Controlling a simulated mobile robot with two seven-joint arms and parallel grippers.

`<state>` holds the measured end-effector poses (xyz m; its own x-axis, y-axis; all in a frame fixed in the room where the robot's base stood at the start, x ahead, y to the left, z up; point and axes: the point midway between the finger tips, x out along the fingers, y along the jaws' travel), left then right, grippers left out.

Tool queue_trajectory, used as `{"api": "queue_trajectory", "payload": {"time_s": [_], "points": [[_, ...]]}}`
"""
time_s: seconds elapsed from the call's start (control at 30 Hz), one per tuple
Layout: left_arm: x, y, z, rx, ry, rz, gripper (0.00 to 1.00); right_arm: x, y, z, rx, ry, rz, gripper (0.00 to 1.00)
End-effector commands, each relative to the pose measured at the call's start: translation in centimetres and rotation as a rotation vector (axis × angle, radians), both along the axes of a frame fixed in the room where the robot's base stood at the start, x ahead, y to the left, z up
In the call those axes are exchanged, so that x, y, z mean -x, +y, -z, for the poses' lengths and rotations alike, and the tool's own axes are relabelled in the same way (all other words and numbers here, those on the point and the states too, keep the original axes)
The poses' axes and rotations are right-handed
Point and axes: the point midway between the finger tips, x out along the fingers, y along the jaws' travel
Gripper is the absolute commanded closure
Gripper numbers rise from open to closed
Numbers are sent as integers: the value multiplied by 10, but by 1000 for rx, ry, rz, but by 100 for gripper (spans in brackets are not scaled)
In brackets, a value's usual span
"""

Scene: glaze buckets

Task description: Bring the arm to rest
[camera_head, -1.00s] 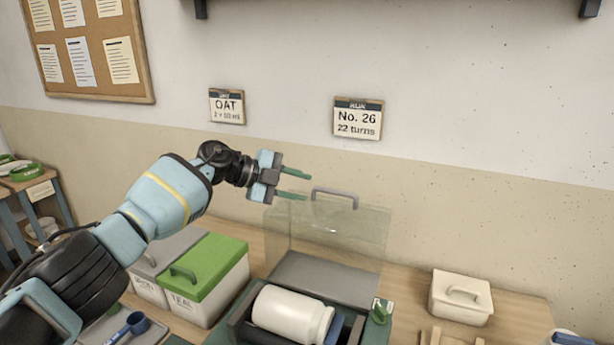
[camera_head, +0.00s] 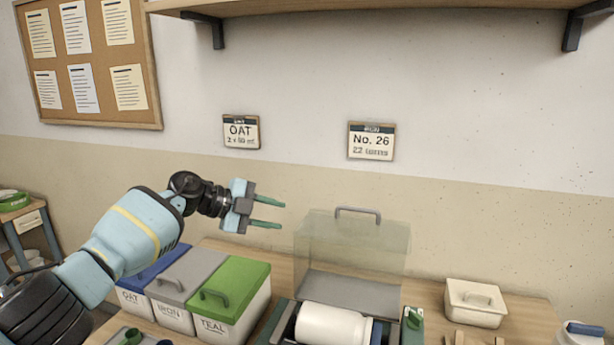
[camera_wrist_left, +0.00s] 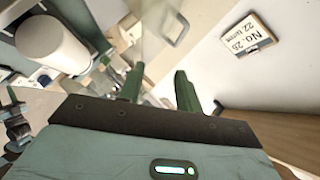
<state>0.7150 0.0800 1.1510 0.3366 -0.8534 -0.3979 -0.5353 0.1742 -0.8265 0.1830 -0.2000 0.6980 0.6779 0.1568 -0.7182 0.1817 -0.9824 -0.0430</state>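My left gripper (camera_head: 268,212) is raised in front of the wall, above the lidded buckets and left of the clear guard. Its two green fingers are apart with nothing between them. In the left wrist view the fingers (camera_wrist_left: 158,88) also show spread and empty. My left arm comes in from the left, bent at the wrist.
Lidded buckets marked OAT (camera_head: 133,300), IRON (camera_head: 172,314) and TEAL (camera_head: 228,322) stand below. A clear guard (camera_head: 350,245) rises behind a white jar (camera_head: 332,325) in a machine. A cream box (camera_head: 475,303) sits right. A shelf (camera_head: 390,9) hangs above.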

Motion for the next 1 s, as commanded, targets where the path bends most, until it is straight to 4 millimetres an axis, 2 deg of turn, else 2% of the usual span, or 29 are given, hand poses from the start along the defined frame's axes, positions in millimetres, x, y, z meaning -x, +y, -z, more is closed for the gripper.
{"api": "queue_trajectory", "payload": {"time_s": [0.13,0.2,0.47,0.67,0.8,1.0], "points": [[0,0,0,0,0,0,66,0,-3,0,8,0,-7,64],[5,9,22,31,33,-4,66,1,-3,1,8,0,-7,64],[25,44,81,138,113,-32,66,1,-3,1,8,1,-5,64],[55,94,140,229,182,-91,66,0,-4,1,8,0,-5,64],[86,141,179,277,218,-151,66,0,-2,0,6,1,-3,64],[139,210,219,296,243,-241,66,0,-1,0,1,0,2,64]]}}
